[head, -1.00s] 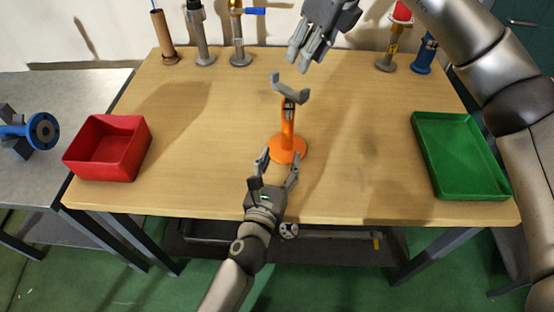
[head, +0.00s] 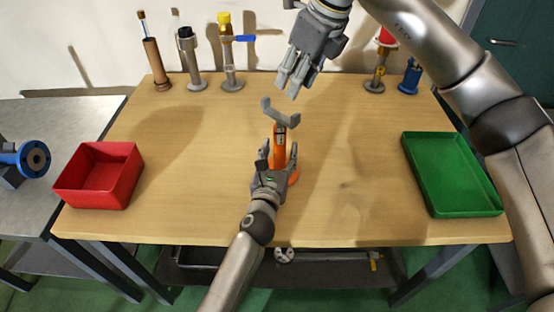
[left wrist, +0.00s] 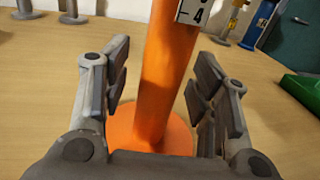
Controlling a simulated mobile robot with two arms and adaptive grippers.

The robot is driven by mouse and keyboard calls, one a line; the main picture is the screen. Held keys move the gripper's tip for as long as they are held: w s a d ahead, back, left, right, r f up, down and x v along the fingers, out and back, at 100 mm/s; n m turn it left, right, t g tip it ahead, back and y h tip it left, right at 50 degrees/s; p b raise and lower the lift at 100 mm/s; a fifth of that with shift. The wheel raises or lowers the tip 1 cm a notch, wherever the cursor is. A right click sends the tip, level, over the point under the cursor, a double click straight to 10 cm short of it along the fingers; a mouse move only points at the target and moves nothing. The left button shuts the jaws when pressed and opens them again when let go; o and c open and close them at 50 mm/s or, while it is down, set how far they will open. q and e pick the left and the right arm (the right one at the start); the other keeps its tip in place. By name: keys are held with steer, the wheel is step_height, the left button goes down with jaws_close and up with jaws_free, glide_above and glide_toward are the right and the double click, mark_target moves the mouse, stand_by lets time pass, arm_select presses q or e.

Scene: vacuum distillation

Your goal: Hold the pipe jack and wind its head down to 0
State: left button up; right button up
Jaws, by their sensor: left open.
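The orange pipe jack (head: 279,142) stands upright near the middle of the wooden table, with a grey V-shaped head (head: 280,114) on top. In the left wrist view its orange post (left wrist: 165,75) rises from a round base, and a white scale label (left wrist: 194,11) shows a 4. My left gripper (head: 277,153) is open, with its fingers on either side of the post; gaps show between the pads and the post in the left wrist view. My right gripper (head: 289,88) is above and behind the jack head, apart from it; its fingers look close together.
A red bin (head: 98,176) is at the table's left and a green tray (head: 452,174) at its right. Several tool-like fittings stand along the back edge, including a brown cylinder (head: 157,64). The wood between is clear. A blue flanged part (head: 33,159) is on the grey side table.

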arm_select(q)
jaws_close()
stand_by(0.8)
